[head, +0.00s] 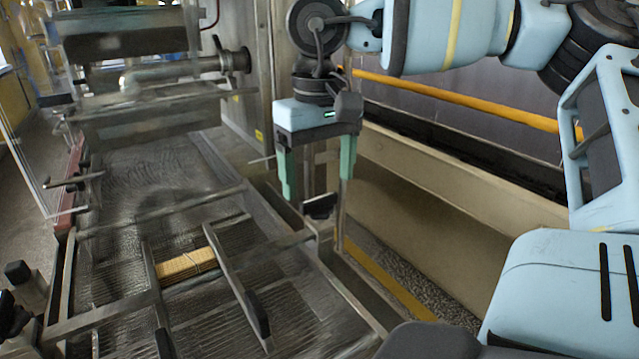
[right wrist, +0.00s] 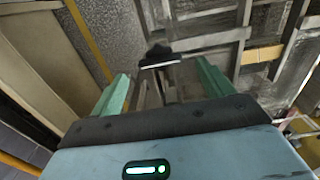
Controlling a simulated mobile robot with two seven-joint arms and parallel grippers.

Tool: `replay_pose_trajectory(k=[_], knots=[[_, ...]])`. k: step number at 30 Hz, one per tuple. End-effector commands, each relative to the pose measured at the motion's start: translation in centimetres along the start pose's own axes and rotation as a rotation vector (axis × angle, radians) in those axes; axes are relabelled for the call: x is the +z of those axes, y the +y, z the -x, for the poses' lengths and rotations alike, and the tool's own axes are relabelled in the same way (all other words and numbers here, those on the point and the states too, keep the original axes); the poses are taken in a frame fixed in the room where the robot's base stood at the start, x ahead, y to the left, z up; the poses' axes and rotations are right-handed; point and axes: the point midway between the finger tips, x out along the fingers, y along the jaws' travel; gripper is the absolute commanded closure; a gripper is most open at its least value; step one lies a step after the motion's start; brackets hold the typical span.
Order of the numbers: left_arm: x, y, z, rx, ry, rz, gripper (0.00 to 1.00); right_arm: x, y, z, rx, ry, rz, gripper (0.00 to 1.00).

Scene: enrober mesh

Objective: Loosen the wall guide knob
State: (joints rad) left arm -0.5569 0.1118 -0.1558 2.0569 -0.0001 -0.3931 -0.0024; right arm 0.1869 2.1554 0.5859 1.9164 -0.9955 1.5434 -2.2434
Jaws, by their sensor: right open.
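A black knob (head: 320,207) sits at the right end of the cross bar, by the right edge of the mesh conveyor. It also shows in the right wrist view (right wrist: 157,52), above a thin bright plate. My right gripper (head: 318,188) points down over this knob, with its two green fingers spread apart on either side in the head view. In the right wrist view the gripper (right wrist: 161,72) is open and empty, and the knob appears between and beyond the fingertips. I cannot tell whether a finger touches it. My left gripper is out of view.
The wire mesh belt (head: 110,290) carries a tan wafer-like block (head: 187,264) between two metal guide bars (head: 232,278). Another black knob (head: 17,271) stands at the left side. A beige rail (head: 440,185) runs along the right. Open floor lies between the rail and conveyor.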

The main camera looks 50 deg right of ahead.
Motion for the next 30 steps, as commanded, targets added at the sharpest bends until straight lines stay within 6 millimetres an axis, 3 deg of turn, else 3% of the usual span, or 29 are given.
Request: replay_pose_trajectory(k=[3, 10, 30], knots=[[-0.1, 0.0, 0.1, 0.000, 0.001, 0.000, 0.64, 0.0, 0.0, 2.1, 0.000, 0.004, -0.001, 0.20], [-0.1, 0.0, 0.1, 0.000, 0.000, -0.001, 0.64, 0.0, 0.0, 4.4, 0.000, 0.001, 0.000, 0.20], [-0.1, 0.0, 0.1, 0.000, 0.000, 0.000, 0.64, 0.0, 0.0, 4.6, 0.000, 0.000, 0.000, 0.20]])
